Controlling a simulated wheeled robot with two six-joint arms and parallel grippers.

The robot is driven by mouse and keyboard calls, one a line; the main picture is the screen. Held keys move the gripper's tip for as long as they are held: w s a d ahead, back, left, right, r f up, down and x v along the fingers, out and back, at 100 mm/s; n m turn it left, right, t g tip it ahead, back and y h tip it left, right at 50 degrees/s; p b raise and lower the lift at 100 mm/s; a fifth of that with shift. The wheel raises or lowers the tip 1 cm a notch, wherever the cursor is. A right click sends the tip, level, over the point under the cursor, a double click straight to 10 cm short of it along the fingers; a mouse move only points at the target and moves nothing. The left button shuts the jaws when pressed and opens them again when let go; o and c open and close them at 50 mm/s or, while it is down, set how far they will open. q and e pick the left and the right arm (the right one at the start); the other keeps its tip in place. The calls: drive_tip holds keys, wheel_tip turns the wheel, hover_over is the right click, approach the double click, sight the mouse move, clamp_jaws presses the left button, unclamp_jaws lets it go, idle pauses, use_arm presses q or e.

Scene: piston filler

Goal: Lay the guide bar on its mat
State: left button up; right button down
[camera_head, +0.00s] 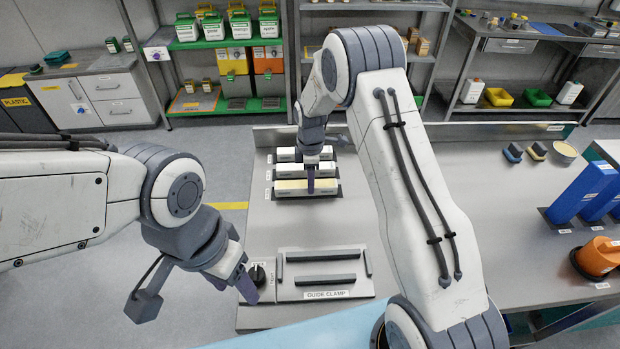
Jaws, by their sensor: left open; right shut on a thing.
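Several pale guide bars lie in rows at the back of the workbench. The front guide bar (290,185), with a cream top, is at its dark mat (336,195); I cannot tell whether it touches the mat or sits just above. My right gripper (311,182) reaches down from above and is shut on this bar near its middle. Two more bars lie behind it, the middle one (288,171) and the rear one (286,154), partly hidden by my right arm. My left gripper (198,300) is open and empty at the bench's left front, its right finger beside a black knob (258,274).
The guide clamp (340,293), with two dark bars, is at the bench front. Bare bench lies between it and the guide bars. At right stand blue blocks (580,190) and an orange item (598,255). My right arm hides the bench's middle.

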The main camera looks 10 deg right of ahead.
drive_tip(key=shift+f, duration=0.15)
drive_tip(key=shift+c, duration=2.2)
unclamp_jaws()
